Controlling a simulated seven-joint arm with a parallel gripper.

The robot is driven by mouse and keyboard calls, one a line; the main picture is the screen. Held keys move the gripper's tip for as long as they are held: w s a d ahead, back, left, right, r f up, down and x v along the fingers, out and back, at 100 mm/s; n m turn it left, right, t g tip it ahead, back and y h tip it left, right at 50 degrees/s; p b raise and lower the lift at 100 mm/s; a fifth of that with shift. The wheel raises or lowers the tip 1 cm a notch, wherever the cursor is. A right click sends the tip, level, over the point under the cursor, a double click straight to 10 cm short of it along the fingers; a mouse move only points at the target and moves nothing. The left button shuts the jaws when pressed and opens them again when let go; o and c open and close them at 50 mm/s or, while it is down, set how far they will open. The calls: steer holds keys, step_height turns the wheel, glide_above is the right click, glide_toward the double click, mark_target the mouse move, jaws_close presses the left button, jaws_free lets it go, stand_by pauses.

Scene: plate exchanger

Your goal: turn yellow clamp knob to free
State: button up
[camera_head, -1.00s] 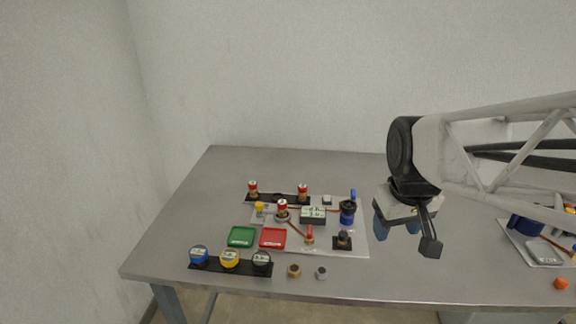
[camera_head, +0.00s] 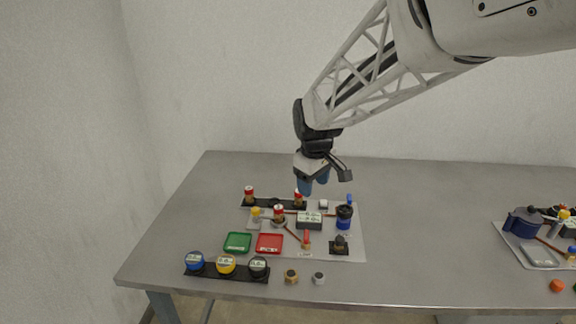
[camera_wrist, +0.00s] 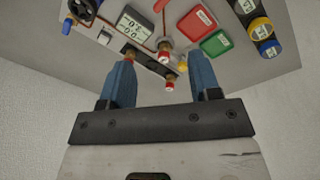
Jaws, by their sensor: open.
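The yellow clamp knob (camera_head: 256,212) stands at the left of the grey mat, just left of a red-capped part on a round base. In the wrist view a small yellow spot (camera_wrist: 183,62), probably this knob, shows partly behind other parts. My gripper (camera_head: 313,187) hangs above the back of the mat, to the right of the knob and apart from it. Its two blue fingers (camera_wrist: 163,64) are spread with nothing held between them. The knob's turn position is too small to tell.
A black rack (camera_head: 273,204) with red-capped parts lies along the mat's back. Jars (camera_head: 227,265) stand in front. The table's middle right is clear.

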steer(key=w+a+f+n, duration=0.3)
steer(key=w+a+f, duration=0.2)
steer(key=w+a, duration=0.3)
steer(key=n, duration=0.3)
glide_above(256, 209)
steer(key=shift+g, duration=0.3)
step_height(256, 209, down, 7)
steer(key=shift+s+a+r, duration=0.1)
steer(key=shift+s, duration=0.05)
steer(key=shift+f, duration=3.95)
steer(key=c, duration=0.9)
